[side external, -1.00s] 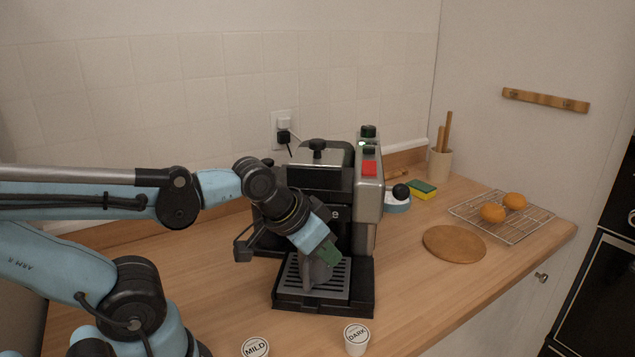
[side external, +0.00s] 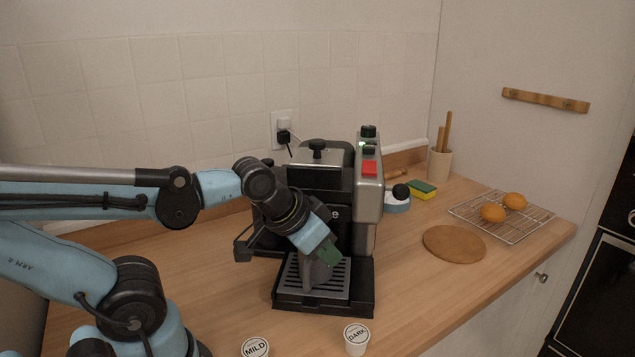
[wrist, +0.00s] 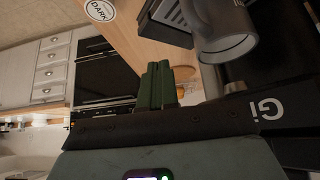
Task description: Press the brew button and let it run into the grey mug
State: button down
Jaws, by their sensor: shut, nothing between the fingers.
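The grey mug (side external: 316,275) is on the drip tray (side external: 285,285), partly hidden behind my gripper. The mug (wrist: 225,30) also shows at the upper right of the wrist view. My gripper (side external: 329,256) points down in front of the machine, close to the mug and well below the red button. Its green fingers (wrist: 158,84) are together and empty. Whether they touch the mug cannot be told.
Two capsules, MILD (side external: 255,348) and DARK (side external: 356,337), stand at the counter's front. Right of the machine are a sponge (side external: 422,189), a round board (side external: 454,244) and a wire rack (side external: 510,222) with two buns. The counter right of the drip tray is clear.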

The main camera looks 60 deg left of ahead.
dwell(0.8)
notch_tip(320, 180, up, 29)
jog(key=n+t+y, duration=0.2)
jog(key=n, duration=0.9)
send_over(365, 147)
jog(key=shift+w+f, duration=0.1)
jog(key=shift+f, duration=1.95)
jog(key=shift+f, duration=4.4)
jog(key=shift+f, duration=0.2)
jog(key=shift+f, duration=0.2)
